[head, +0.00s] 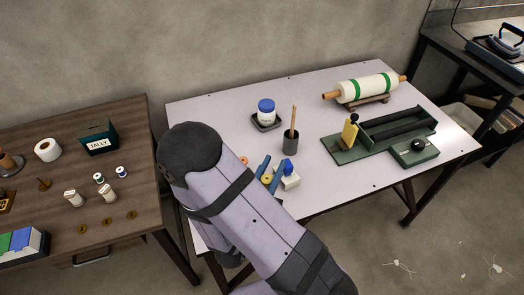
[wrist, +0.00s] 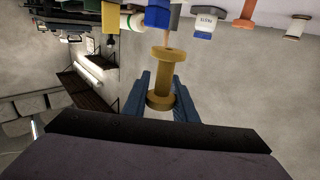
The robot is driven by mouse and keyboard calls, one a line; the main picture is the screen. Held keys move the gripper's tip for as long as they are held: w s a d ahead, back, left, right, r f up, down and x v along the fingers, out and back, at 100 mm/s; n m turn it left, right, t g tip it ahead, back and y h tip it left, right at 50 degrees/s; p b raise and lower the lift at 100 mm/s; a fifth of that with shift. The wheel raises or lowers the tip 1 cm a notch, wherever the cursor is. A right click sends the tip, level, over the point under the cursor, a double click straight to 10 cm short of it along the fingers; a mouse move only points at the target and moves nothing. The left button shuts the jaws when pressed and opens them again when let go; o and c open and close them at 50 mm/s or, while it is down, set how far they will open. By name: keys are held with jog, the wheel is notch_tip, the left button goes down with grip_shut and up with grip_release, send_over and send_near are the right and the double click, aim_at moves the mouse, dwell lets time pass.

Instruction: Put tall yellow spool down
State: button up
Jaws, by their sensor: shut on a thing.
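The tall yellow spool (wrist: 161,78), dull ochre with flanged ends, is between the blue fingers of my gripper (wrist: 160,98) in the wrist view. My gripper is shut on it. In the head view, my gripper (head: 270,174) is over the front left part of the light table (head: 225,115), where only one round end of the spool (head: 267,179) shows. My arm hides much of the area around it. I cannot tell whether the spool touches the table.
A white and blue item (head: 290,180) stands close right of my gripper. An orange item (head: 244,160) is partly behind my arm. The table's front right is clear.

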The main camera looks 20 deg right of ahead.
jog(key=a+f+n+t+y+p, duration=0.1)
jog(key=a+n+t+y+p, duration=0.1)
jog(key=a+p, duration=0.4)
jog(key=shift+s+n+t+y+p, duration=0.15)
jog(key=shift+n+t+y+p, duration=0.4)
jog(key=shift+p, duration=0.85)
jog(key=shift+f+g, duration=0.1)
jog(key=shift+g, duration=0.15)
